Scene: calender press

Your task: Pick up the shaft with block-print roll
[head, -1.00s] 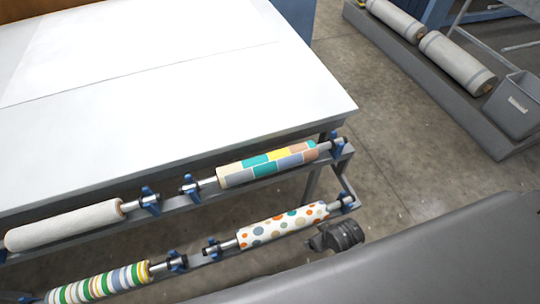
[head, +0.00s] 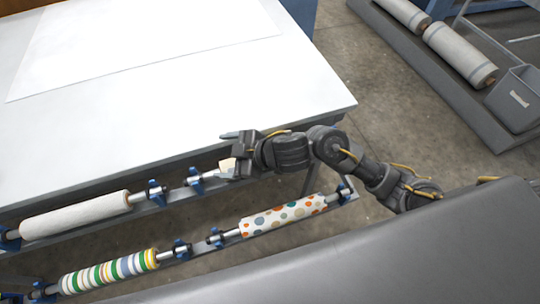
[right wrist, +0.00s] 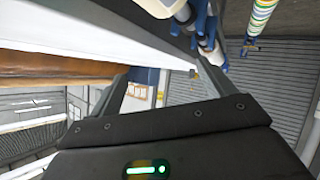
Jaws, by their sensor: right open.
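The shaft with block-print roll lies on the upper rail along the table's front edge. My right arm covers most of it in the head view; only the cream left end of the roll (head: 228,165) and the bare shaft stub (head: 209,175) in its blue holder show. My right gripper (head: 231,152) is open, over the left part of the roll. Whether its fingers touch or straddle the roll I cannot tell. In the right wrist view a pale roll end (right wrist: 158,6) shows at the top edge, close to a blue holder. My left gripper is in neither view.
A plain white roll (head: 75,214) lies left on the same rail. A striped roll (head: 108,272) and a dotted roll (head: 283,216) lie on the lower rail. The white table (head: 200,90) is behind, largely clear.

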